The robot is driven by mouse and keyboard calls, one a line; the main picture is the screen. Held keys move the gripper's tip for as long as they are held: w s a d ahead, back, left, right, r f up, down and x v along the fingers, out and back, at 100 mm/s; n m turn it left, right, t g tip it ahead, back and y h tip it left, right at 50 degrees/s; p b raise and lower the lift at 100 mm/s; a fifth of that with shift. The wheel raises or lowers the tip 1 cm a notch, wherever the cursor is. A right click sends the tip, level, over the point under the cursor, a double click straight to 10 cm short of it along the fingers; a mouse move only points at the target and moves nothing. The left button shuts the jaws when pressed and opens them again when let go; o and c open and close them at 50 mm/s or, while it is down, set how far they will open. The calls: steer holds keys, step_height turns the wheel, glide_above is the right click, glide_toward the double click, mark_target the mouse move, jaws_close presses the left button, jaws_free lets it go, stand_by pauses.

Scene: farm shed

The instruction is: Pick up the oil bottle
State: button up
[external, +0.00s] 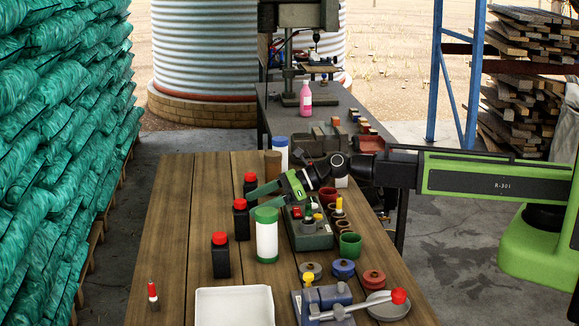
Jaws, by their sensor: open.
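Three black bottles with red caps stand upright on the wooden table: one at the back (250,187), one in the middle (241,222) and one nearer the front (221,259). No label tells which is the oil bottle. My gripper (252,203) comes in from the right, its green fingers pointing left and open. The fingertips are close to the back and middle black bottles in the picture, and nothing is seen held. Whether they touch a bottle cannot be told. A white bottle with a green cap (267,237) stands just in front of the fingers.
A white tray (235,308), a blue vise (322,302) and a red-and-white marker (153,295) are in front. A green cup (350,246) and small round pots stand right. A white bottle with a blue cap (280,149) stands behind. The table's left side is mostly clear.

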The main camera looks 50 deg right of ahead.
mark_target(247, 206)
steer(key=b+x, duration=0.1)
steer(key=x, duration=0.4)
steer(key=shift+w+a+f+b, duration=0.15)
steer(key=shift+f+b, duration=0.05)
steer(key=shift+b, duration=0.15)
steer(key=shift+r, duration=0.1)
steer(key=shift+c, duration=0.2)
steer(key=c, duration=1.6)
steer(key=shift+c, duration=0.2)
steer(key=shift+r, duration=0.1)
steer(key=r+p, duration=0.2)
steer(key=d+r+p, duration=0.1)
steer(key=r+p, duration=0.2)
steer(key=shift+d+r, duration=0.1)
steer(key=d+r+p, duration=0.5)
steer(key=d+p, duration=0.1)
steer(key=d, duration=0.4)
steer(key=shift+s+d+r, duration=0.2)
steer(key=shift+d+r, duration=0.1)
